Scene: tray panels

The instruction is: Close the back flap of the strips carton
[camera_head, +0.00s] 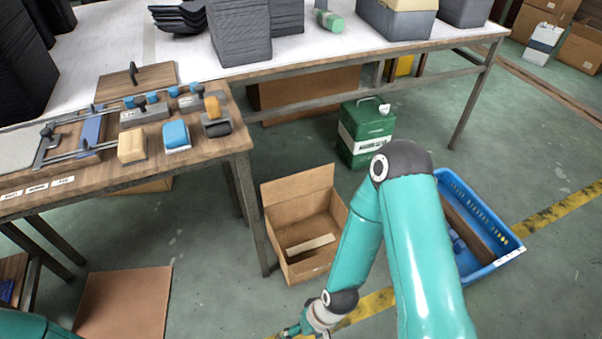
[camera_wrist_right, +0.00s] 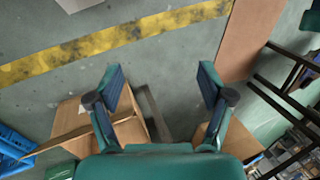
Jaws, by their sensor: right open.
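The strips carton (camera_head: 279,244) is an open brown box on the floor beside the table leg. Its back flap (camera_head: 298,192) stands up and leans slightly back from the far rim. A pale flat piece (camera_head: 310,244) lies inside. My right gripper (camera_head: 298,329) is low in front of the carton, apart from it, partly cut off by the frame's bottom edge. In the right wrist view the gripper (camera_wrist_right: 160,82) is open with nothing between its fingers. The carton (camera_wrist_right: 72,112) shows there behind the left finger, partly hidden. My left gripper is out of view; only its arm shows at bottom left.
A wooden workbench (camera_head: 190,165) with tools stands left of the carton. A green canister (camera_head: 366,132) stands behind it. A blue crate (camera_head: 508,249) lies to the right, partly behind my right arm. A brown sheet (camera_head: 122,302) lies on the floor at left.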

